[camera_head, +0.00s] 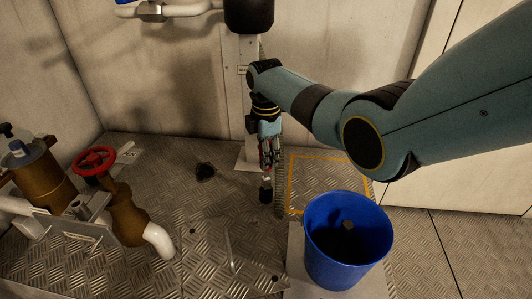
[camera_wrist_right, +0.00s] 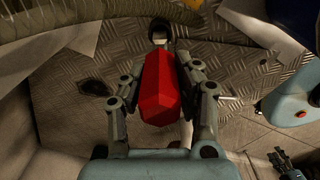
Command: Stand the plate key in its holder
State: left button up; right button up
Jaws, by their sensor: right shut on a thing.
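My right gripper (camera_head: 268,157) points down over the floor, in the middle of the head view. It is shut on the plate key, whose red part (camera_wrist_right: 163,88) sits between the fingers in the right wrist view. The key's dark end (camera_head: 266,192) hangs below the fingers in the head view, close above or at the floor; I cannot tell which. No holder can be made out for certain. Dark fingers that look like my left gripper (camera_wrist_right: 283,160) show small at the lower right of the right wrist view; their opening is unclear.
A blue bucket (camera_head: 320,245) with a small round thing inside stands right of the key. A yellow-outlined floor area (camera_head: 318,172) lies behind it. Brown pipework with a red handwheel (camera_head: 94,161) fills the left. A dark patch (camera_head: 204,171) marks the open metal floor.

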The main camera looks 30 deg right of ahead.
jog(key=shift+p, duration=0.55)
dwell(1.7)
jog(key=shift+f+b, duration=1.4)
jog(key=shift+f, duration=0.95)
jog(key=o, duration=1)
jog(key=shift+o, duration=0.2)
notch_tip(320, 180, up, 12)
jog(key=shift+r, duration=0.1)
